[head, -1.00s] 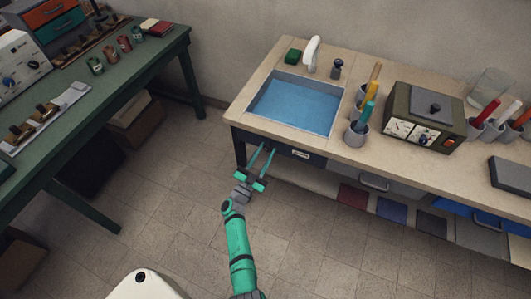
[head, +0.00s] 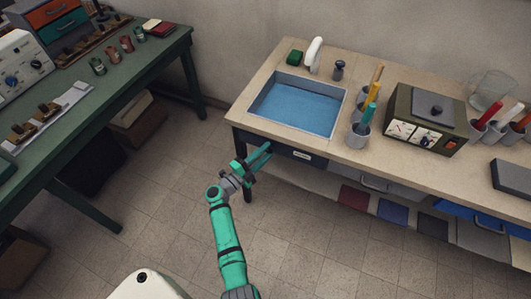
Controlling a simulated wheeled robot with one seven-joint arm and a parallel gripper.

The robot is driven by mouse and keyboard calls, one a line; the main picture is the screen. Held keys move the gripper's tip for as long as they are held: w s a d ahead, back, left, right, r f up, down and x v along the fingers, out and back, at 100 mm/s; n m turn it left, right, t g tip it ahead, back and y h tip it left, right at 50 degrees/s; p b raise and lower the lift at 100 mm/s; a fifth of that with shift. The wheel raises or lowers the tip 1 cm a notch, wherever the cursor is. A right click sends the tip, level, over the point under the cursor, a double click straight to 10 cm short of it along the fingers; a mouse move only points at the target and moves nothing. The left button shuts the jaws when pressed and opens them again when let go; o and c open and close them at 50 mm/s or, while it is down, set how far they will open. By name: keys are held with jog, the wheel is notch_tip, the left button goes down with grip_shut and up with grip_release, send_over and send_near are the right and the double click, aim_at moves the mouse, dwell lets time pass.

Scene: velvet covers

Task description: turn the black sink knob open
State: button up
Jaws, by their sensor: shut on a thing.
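The black sink knob (head: 339,68) stands upright on the counter behind the sink (head: 296,105), just right of the white spout (head: 314,54). The sink basin is blue inside. My gripper (head: 265,152) is at the front of the counter, below the sink's front edge and well apart from the knob. Its two green fingers point up and right, toward the dark front panel. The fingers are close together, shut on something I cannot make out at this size. Nothing hides the knob.
A green sponge-like block (head: 294,57) lies left of the spout. Cups with coloured handles (head: 358,135) stand right of the sink, then a dark box with dials (head: 425,117). The counter's front edge lies between my gripper and the sink. A green workbench (head: 95,105) is on the left.

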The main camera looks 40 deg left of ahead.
jog(key=shift+m, duration=0.6)
jog(key=shift+g, duration=0.3)
jog(key=o, duration=1.1)
jog(key=shift+c, duration=0.2)
jog(key=s+a, duration=0.1)
jog(key=s, duration=0.9)
jog(key=shift+s+a+f, duration=0.3)
jog(key=shift+s+f, duration=0.05)
jog(key=shift+f, duration=0.05)
